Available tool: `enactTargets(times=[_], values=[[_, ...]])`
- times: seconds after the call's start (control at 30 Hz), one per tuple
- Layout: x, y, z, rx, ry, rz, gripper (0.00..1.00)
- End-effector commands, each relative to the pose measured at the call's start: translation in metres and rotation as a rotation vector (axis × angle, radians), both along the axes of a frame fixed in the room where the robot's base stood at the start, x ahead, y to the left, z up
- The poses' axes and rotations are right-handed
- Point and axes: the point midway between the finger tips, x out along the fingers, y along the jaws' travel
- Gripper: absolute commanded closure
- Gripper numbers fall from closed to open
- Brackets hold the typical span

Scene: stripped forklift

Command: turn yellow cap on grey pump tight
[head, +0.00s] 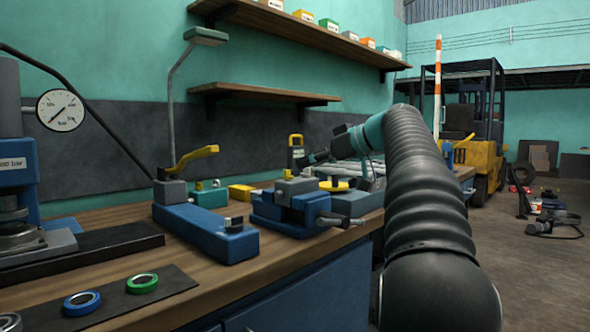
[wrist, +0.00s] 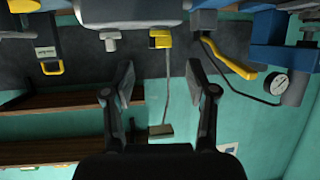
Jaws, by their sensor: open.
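In the wrist view, which appears upside down, a light grey body (wrist: 130,12), which looks like the pump, crosses the top edge. A yellow cap (wrist: 160,39) and a pale knob (wrist: 110,40) stick out from it. My gripper (wrist: 160,82) is open and empty, its fingers either side of the cap's line but apart from it. In the head view my gripper (head: 316,157) is small and dark, over the bench behind the blue vise (head: 290,210). A yellow disc (head: 334,185) shows beside the vise; I cannot tell whether it is the same cap.
A blue tool with a yellow lever (head: 195,157) stands left of the vise, near a lamp (head: 205,36). A black item with a yellow handle (head: 295,152) is behind the gripper. A shelf (head: 260,92) crosses the wall. Front bench space is partly clear.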

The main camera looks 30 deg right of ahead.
Motion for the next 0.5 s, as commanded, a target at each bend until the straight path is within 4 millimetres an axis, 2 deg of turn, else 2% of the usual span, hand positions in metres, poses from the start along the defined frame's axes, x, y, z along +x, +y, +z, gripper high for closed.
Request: enactTargets(times=[0.23,0.5], values=[[0.032,0.018,-0.015,0.001,0.001,0.001,0.43],[0.045,0.025,-0.021,0.000,0.000,0.000,0.43]])
